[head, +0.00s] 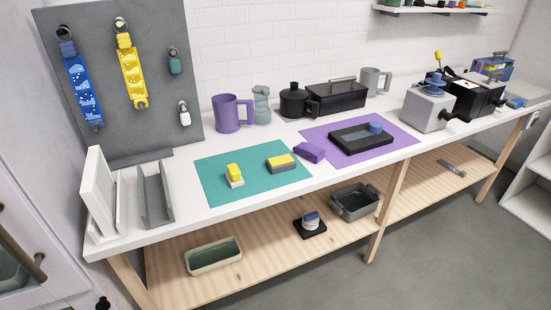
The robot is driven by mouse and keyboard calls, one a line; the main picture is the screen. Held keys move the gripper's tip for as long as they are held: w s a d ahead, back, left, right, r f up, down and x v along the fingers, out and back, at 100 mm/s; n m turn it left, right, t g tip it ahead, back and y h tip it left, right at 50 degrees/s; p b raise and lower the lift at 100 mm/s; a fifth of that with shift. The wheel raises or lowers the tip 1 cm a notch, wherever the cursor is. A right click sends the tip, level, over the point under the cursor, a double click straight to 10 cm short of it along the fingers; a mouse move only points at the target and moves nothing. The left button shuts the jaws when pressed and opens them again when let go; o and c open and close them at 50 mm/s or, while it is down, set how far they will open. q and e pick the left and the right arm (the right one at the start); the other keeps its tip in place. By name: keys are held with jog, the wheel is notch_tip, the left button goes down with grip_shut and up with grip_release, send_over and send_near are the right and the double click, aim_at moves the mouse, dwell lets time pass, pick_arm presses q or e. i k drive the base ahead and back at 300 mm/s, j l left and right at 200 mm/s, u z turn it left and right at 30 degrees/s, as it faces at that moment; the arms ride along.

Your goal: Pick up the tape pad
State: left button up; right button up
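No object is clearly marked as the tape pad, and I cannot tell for sure which one it is. A flat block with a yellow top and grey body (281,163) lies on the teal mat (222,187). To its left on the same mat is a small yellow piece on a white base (235,175). A folded purple pad-like item (310,152) lies at the left edge of the purple mat (400,139). A black tray (361,140) with a blue round piece (376,128) sits on the purple mat. Neither of my grippers is in view.
The white bench (190,215) holds a purple mug (232,114), a black lidded box (337,98) and grey machines (428,108) at right. A pegboard (100,110) and upright white frames (100,190) stand left. Bins (213,256) sit on the wooden lower shelf.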

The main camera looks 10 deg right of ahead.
aim_at(233, 177)
jog(key=i+l, duration=0.65)
jog(key=i, duration=0.25)
